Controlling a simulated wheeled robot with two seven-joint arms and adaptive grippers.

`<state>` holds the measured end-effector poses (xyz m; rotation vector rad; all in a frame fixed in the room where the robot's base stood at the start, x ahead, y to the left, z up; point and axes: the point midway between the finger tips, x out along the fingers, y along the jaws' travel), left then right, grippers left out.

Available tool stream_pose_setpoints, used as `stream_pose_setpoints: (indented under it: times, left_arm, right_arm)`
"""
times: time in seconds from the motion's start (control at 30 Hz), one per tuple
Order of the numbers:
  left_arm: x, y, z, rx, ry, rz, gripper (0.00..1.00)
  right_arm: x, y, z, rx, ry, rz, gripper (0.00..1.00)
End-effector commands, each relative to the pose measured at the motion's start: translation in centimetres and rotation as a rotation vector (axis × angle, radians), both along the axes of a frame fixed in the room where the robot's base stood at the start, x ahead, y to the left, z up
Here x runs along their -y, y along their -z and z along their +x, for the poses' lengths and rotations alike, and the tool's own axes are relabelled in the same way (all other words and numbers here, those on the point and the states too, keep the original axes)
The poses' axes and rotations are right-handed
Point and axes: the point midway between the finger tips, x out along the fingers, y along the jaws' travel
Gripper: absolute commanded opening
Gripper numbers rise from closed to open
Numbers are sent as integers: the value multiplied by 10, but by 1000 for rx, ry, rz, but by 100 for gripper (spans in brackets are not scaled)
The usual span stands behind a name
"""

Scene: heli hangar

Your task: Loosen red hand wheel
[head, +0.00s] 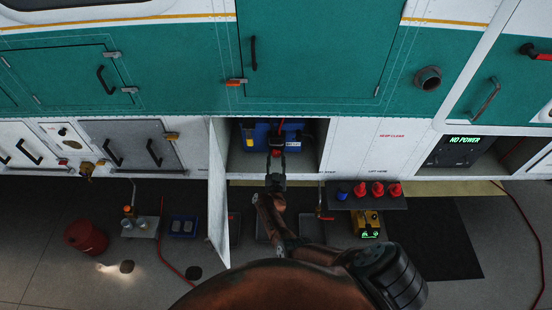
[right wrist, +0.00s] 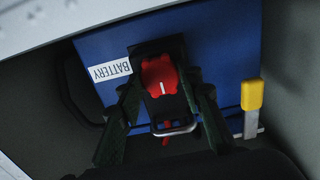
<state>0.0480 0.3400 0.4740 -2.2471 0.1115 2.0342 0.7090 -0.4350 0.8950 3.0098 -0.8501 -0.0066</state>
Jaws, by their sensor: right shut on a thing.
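The red hand wheel (right wrist: 160,76) is a small lobed knob with a white mark, on a black mount on the blue battery (right wrist: 220,45). In the head view the battery (head: 262,131) sits inside an open compartment, and the wheel (head: 277,153) shows only in part beyond my gripper. My right gripper (head: 276,160) reaches into the compartment; in the right wrist view its two fingers (right wrist: 160,85) lie on either side of the red wheel, shut on it. The white mark on the wheel runs nearly upright. My left gripper is not in view.
The compartment's white door (head: 218,190) stands open left of my arm. A dark shelf with red and blue caps (head: 365,195) is at the right. A yellow-handled part (right wrist: 252,95) is beside the battery. A red bucket (head: 86,237) stands on the floor at left.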

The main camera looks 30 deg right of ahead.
Motion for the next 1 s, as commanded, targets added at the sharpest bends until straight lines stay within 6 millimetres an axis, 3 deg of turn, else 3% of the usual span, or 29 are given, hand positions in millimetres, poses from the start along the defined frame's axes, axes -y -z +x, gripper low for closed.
stream_pose_setpoints:
  times: [0.07, 0.1, 0.37, 0.77, 1.0]
  left_arm:
    - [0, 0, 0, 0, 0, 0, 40]
    - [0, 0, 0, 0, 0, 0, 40]
    - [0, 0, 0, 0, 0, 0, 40]
    - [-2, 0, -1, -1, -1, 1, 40]
    - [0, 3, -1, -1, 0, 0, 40]
  right_arm:
    - [0, -1, 1, 0, -2, -2, 9]
    - [0, -1, 1, 0, -2, -2, 34]
    - [0, 0, 0, 0, -1, -1, 52]
    - [0, 0, 0, 28, -1, 43, 52]
    - [0, 0, 0, 182, -2, 295, 52]
